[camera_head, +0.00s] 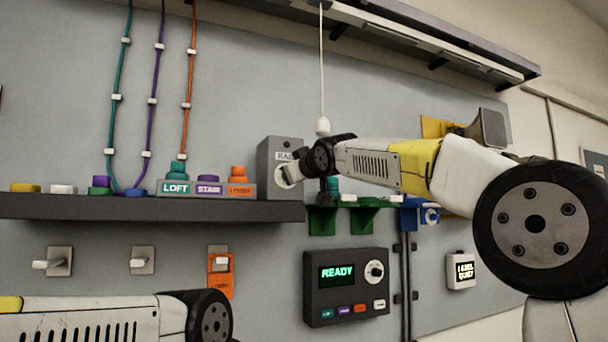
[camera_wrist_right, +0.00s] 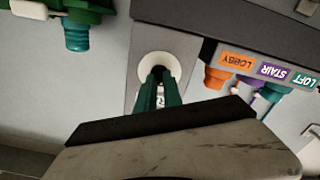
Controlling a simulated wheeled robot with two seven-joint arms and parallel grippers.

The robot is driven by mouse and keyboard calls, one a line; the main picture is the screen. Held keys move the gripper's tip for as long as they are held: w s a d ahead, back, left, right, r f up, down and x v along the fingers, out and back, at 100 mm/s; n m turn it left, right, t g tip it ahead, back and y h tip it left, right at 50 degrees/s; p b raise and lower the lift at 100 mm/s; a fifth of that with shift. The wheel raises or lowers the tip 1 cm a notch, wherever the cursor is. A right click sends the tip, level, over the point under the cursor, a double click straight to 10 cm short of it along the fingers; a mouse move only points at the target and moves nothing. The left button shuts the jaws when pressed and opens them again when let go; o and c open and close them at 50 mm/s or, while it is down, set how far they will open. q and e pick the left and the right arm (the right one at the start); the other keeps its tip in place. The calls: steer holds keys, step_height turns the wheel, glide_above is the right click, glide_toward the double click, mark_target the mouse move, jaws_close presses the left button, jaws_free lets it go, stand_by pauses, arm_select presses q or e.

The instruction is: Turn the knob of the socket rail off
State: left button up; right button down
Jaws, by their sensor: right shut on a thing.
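A grey box (camera_head: 268,150) with a partly covered label reading "RAI" stands at the right end of the dark shelf. Its knob has a pale round base (camera_head: 281,174), mostly covered by my right gripper (camera_head: 290,171) in the head view. In the right wrist view the knob's white round base (camera_wrist_right: 158,64) shows at the tips of my right gripper's green fingers (camera_wrist_right: 159,84). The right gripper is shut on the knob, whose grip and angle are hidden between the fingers. My left arm shows at the lower left, but its gripper is out of view.
Left of the box, the LOFT (camera_head: 175,188), STAIR (camera_head: 208,189) and LOBBY (camera_head: 240,188) sockets hold coloured plugs on the shelf (camera_head: 130,207). A pull cord (camera_head: 321,70) hangs just above my right wrist. A dark panel (camera_head: 345,293) reading READY is below.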

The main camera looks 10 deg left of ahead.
steer(key=shift+f+n, duration=0.1)
steer(key=shift+n, duration=1.8)
steer(key=c, duration=1.5)
jaws_free()
steer(key=shift+s, duration=0.1)
steer(key=v, duration=0.7)
steer(key=shift+s+d, duration=0.2)
steer(key=shift+s, duration=0.1)
